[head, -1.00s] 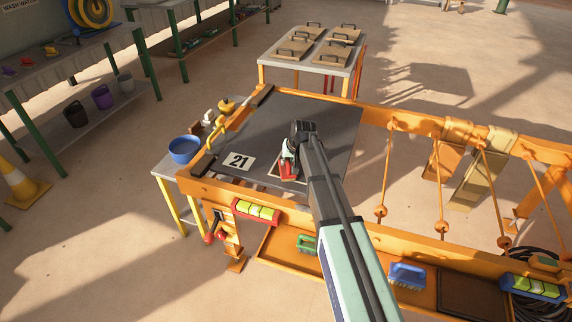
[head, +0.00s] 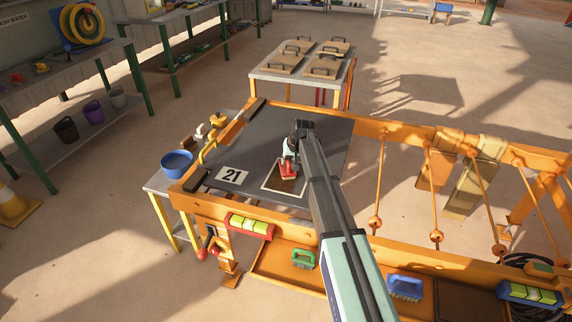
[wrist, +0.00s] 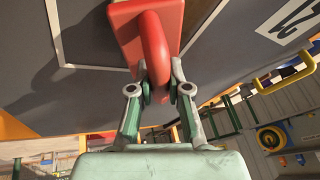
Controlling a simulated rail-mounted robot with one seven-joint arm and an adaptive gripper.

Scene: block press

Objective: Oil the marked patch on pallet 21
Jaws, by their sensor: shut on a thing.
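The pallet's dark top (head: 245,145) carries a white card reading 21 (head: 232,175), also in the wrist view (wrist: 290,18). To the card's right is the marked patch (head: 287,187), a white-outlined rectangle, brownish inside below the tool. My gripper (head: 290,150) is shut on the handle of a red block-like tool (head: 288,172), which is over the patch. In the wrist view my gripper (wrist: 158,92) holds the tool's red loop handle, and the red block (wrist: 122,22) lies beyond it. The tool's underside is hidden, so contact with the surface cannot be told.
A blue bowl (head: 177,163) stands on a side table at the left. An orange frame rail (head: 400,130) surrounds the pallet. Green (head: 303,258) and blue (head: 405,286) brushes lie in the front tray. A table with several handled boards (head: 300,65) stands behind.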

